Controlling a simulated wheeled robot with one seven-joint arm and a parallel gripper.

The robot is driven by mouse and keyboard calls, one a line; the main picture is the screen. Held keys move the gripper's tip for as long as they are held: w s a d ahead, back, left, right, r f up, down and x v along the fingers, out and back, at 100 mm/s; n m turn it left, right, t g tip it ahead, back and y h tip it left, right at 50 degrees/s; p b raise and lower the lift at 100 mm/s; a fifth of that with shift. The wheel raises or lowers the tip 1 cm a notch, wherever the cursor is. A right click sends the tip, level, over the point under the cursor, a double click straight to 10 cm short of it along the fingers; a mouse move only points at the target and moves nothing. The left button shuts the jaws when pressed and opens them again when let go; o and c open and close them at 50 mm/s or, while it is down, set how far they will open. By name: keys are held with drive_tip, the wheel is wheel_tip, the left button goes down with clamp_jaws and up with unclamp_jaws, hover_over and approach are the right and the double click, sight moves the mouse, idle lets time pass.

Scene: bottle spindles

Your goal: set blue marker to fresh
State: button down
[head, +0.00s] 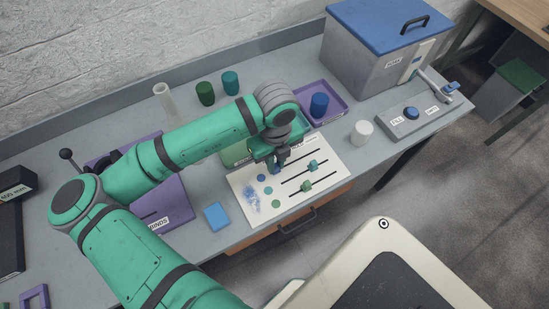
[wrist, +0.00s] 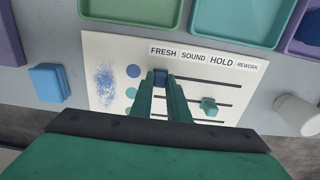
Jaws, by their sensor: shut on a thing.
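A white board (head: 240,184) lies on the bench; the wrist view also shows it (wrist: 103,45). Its top edge bears the labels FRESH (wrist: 163,51), SOUND, HOLD and REWORK. Three dark slider lines run across it, with coloured dots at their left ends. The blue marker (wrist: 160,76) is at the left end of the top line, beside the blue dot (wrist: 133,71) and below FRESH. My gripper (wrist: 161,82) is shut on it, pointing down at the board; the fingers partly hide it. In the head view my gripper (head: 279,165) covers much of that spot.
A teal marker (head: 312,166) and a green marker (head: 306,185) sit on the lower lines, right of my gripper. A blue block (head: 216,216) lies left of the board. A white cup (head: 361,132) stands to the right. Trays (wrist: 236,22) lie behind the board.

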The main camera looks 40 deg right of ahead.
drive_tip(key=shift+w+a, duration=0.15)
drive_tip(key=shift+a, duration=0.05)
drive_tip(key=c, duration=1.7)
unclamp_jaws()
drive_tip(key=shift+r, duration=0.25)
wheel_tip(320, 180, up, 10)
drive_tip(key=shift+r, duration=0.2)
